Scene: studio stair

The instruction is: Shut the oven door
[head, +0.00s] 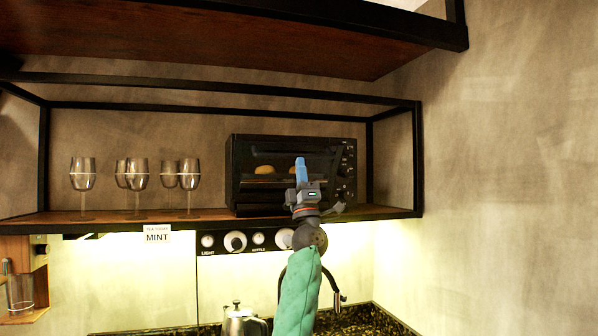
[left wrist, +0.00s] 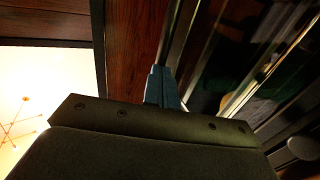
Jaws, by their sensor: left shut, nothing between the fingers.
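The oven (head: 234,170) is a black countertop oven on the open shelf, with knobs down its right side. Tan rounded items, like bread, show in its front. I cannot tell for certain whether its door is fully shut or slightly ajar. My left gripper (head: 301,168), with blue fingers, is raised before the oven's front, right of its middle, and hides part of it. The fingers are together and empty. In the left wrist view the fingertips (left wrist: 160,85) are close to the oven's metal-edged glass front (left wrist: 215,60); contact is unclear. My right gripper is not visible.
Several stemmed glasses (head: 137,175) stand on the shelf (head: 110,217) left of the oven. Black frame bars border the shelf, and a wooden upper shelf (head: 230,40) hangs above. A metal pot (head: 238,322) stands below. The wall right of the shelf is bare.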

